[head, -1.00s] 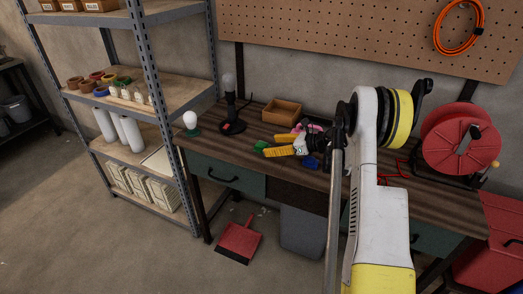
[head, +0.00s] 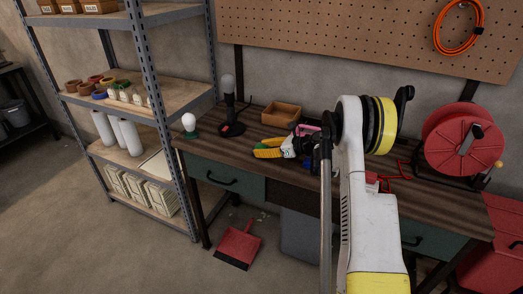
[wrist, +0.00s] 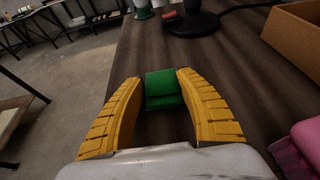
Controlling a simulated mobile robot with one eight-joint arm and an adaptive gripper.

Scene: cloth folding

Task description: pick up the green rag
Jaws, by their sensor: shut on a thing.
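The green rag (wrist: 164,89) is a folded green cloth between the tips of my gripper's yellow fingers in the wrist view. My gripper (wrist: 161,86) is shut on it, with the fingers at its left and right sides. In the head view the yellow gripper (head: 268,150) is at the left part of the workbench, and only a small bit of the green rag (head: 267,142) shows behind it. I cannot tell whether the rag is clear of the bench top.
On the wooden workbench (wrist: 260,85) stand a black lamp (head: 229,110), an open wooden box (head: 281,114) and a white bulb on a green base (head: 189,124). A pink cloth (wrist: 300,143) lies right of my gripper. A red cable reel (head: 462,145) stands at right.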

